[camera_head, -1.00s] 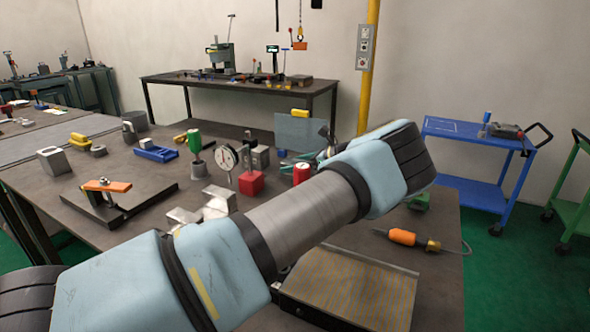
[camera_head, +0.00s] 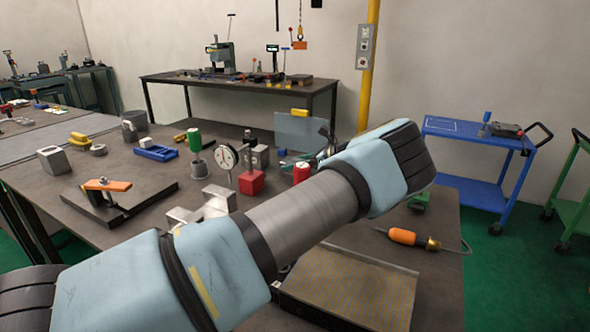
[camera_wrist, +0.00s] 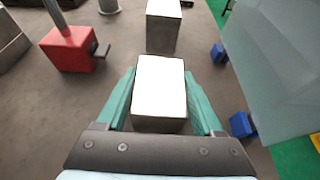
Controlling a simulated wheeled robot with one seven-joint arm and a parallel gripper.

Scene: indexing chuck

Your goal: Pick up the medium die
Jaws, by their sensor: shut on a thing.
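In the wrist view my gripper (camera_wrist: 160,110) has its two teal fingers on either side of a pale metal block, the medium die (camera_wrist: 158,88), and is shut on it. The die's top face looks bright white and its front side is grey. Another metal block (camera_wrist: 163,28) stands just beyond it, apart from it. In the head view my own arm covers the middle of the table, and the gripper and the held block cannot be made out clearly.
A red block with a post (camera_wrist: 70,48) stands left of the die. A clear panel (camera_wrist: 275,65) with blue feet (camera_wrist: 241,125) is close on the right. In the head view a dial gauge (camera_head: 227,158), an orange-handled clamp (camera_head: 107,185) and a flat ribbed plate (camera_head: 350,285) share the table.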

